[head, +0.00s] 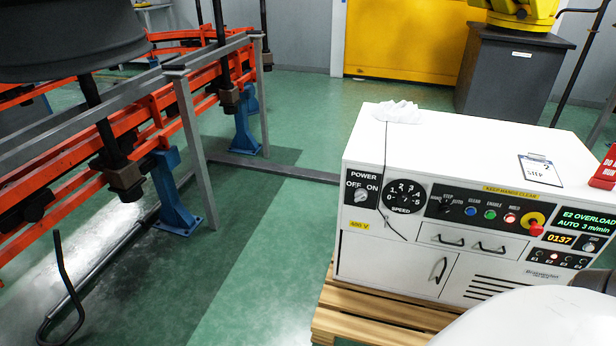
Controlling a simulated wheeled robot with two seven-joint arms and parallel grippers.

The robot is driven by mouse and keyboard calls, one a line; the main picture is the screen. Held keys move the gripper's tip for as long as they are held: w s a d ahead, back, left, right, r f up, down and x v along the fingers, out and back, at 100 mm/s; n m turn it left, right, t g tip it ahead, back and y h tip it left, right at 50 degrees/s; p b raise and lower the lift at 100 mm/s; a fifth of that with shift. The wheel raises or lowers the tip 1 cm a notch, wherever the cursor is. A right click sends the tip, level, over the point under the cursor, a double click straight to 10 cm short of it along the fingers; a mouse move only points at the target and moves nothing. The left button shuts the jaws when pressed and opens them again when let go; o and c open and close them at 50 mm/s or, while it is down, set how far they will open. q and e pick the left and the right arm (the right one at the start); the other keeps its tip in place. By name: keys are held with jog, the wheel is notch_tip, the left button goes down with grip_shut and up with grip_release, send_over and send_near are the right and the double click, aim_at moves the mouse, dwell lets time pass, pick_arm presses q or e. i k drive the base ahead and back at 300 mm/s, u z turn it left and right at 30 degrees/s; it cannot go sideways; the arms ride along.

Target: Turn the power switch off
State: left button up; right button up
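The panel display (588,222) is lit and reads E2 OVERLOAD, AUTO 3 m/min. Neither of my grippers is in view. A smooth white rounded shape at the bottom right covers the cabinet's lower right corner.
Beside the switch are a speed dial (405,195), several buttons and a red stop button (536,222). A thin dark cord (386,165) hangs between switch and dial. The cabinet stands on a wooden pallet (365,318).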

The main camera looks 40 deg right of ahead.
aim_at(360, 194)
jog(key=z, duration=0.35)
jog(key=i, duration=1.4)
jog(key=z, duration=1)
jog(key=i, duration=0.2)
jog(key=z, duration=0.1)
